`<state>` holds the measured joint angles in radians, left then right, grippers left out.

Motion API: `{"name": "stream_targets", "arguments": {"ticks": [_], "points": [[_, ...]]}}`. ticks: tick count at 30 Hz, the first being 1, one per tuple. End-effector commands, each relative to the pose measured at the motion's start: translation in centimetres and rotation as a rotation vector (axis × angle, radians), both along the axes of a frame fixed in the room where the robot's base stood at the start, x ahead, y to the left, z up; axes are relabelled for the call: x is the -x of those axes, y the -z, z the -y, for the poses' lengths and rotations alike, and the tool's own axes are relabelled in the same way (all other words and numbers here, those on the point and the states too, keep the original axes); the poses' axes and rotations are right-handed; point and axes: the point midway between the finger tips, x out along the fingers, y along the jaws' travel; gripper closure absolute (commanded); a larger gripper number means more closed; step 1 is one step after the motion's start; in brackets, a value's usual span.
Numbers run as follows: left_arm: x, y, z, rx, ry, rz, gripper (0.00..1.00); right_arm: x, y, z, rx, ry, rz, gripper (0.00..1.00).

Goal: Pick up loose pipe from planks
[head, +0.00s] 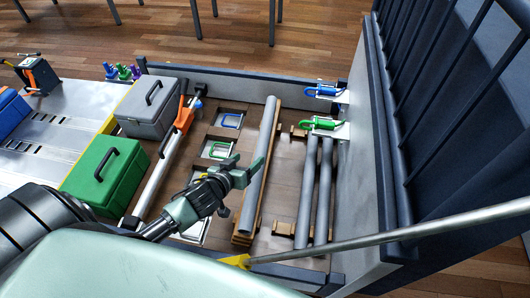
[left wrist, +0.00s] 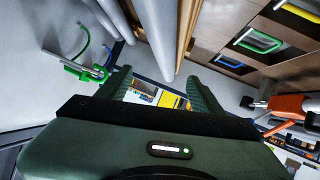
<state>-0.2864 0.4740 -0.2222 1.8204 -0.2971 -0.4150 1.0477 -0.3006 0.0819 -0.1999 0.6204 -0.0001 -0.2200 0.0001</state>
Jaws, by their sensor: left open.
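The loose pipe (head: 266,130) is a long grey tube lying lengthwise on brown planks (head: 242,238) in the bed. In the left wrist view the pipe (left wrist: 158,35) runs down from the top edge, with a plank (left wrist: 187,22) beside it. My left gripper (head: 243,170) is open and empty over the pipe's near half. In the left wrist view the pipe shows between the fingers of the left gripper (left wrist: 160,80); I cannot tell how far below the fingertips it is. My right gripper is not in view.
Two more grey pipes (head: 306,190) lie to the right, below a green clamp (head: 322,123) and a blue clamp (head: 327,90). Green (head: 105,170) and grey (head: 147,108) toolboxes stand left. A high wall (head: 364,140) bounds the right. A metal rod (head: 400,230) crosses the front.

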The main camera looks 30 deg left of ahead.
Motion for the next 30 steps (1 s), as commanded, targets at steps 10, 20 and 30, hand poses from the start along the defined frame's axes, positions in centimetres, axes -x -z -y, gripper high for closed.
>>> {"name": "stream_targets", "arguments": {"ticks": [10, 20, 30], "points": [[-2.2, 2.2, 0.0, -0.001, 0.000, 0.002, 0.34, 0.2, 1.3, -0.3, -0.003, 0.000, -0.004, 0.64], [-5.9, 4.8, 0.1, -0.001, 0.000, 0.002, 0.34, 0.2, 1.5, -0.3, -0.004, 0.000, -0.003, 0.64], [-6.7, 5.3, 0.1, 0.000, 0.000, 0.000, 0.34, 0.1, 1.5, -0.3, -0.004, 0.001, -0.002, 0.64]]}}
